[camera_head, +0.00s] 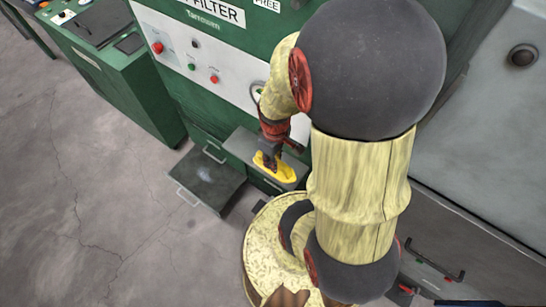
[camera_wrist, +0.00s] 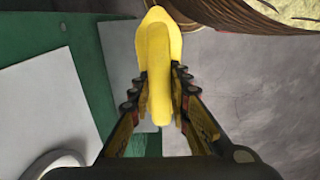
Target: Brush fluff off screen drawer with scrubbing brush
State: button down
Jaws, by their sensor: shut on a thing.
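My gripper (camera_head: 268,158) is shut on the yellow scrubbing brush (camera_head: 283,174). In the wrist view, my gripper's fingers (camera_wrist: 160,92) clasp the brush (camera_wrist: 157,40) on both sides, and its pointed end sticks out beyond them. The bristles are hidden. In the head view, the brush is over or beside a grey ledge at the foot of the green machine. The open screen drawer (camera_head: 184,196) is a dark tray low on the machine, to the left of the brush. A small pale patch of fluff (camera_head: 204,174) shows on it. My gripper is apart from that patch.
The green filter machine (camera_head: 185,98) stands behind, with a white button panel (camera_head: 206,71). A green cabinet (camera_head: 126,85) stands to the left. The concrete floor (camera_head: 90,210) left of the drawer is clear. My arm hides much of the right side.

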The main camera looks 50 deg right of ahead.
jog(key=c, duration=2.2)
grip_release()
jog(key=c, duration=0.4)
jog(key=shift+w, duration=0.1)
grip_shut()
